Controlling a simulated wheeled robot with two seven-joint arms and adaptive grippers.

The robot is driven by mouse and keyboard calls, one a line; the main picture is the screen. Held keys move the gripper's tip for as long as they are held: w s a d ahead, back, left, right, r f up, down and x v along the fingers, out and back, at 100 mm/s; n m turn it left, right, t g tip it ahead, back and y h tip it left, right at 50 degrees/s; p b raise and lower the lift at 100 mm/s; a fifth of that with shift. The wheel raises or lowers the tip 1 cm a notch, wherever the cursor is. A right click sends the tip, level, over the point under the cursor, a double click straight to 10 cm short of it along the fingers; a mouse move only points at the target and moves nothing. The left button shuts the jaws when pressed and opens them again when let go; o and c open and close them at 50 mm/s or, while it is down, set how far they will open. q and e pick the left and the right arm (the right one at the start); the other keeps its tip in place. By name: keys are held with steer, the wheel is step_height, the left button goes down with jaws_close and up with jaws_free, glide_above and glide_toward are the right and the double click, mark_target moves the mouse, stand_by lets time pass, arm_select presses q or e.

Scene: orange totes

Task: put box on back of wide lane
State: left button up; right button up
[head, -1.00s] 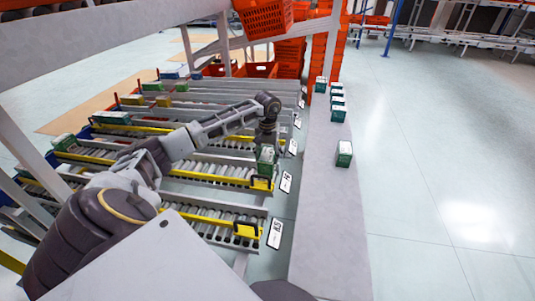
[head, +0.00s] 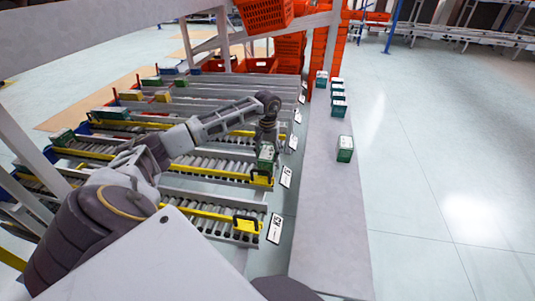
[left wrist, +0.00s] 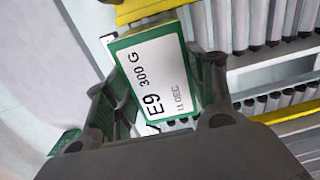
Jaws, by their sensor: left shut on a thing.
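My left gripper (head: 267,146) is shut on a green and white box (head: 265,157). It holds the box over the front end of a roller lane (head: 215,169) with a yellow rail. In the left wrist view the box (left wrist: 155,80) sits between both fingers of the gripper (left wrist: 160,95), and its white label reads E9 300 G. Rollers show behind it. Whether the box touches the lane is unclear. My right gripper is not in view.
Another roller lane (head: 215,222) lies nearer, with several lanes beyond. Green boxes stand at the lanes' far left ends, one (head: 112,113) among them. A grey shelf (head: 325,225) on the right carries several boxes, including a separate one (head: 345,149). Orange totes (head: 264,14) are at the back.

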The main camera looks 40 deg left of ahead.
arm_select(q)
steer(key=o, duration=1.2)
step_height(320, 180, up, 12)
stand_by(0.5)
stand_by(1.3)
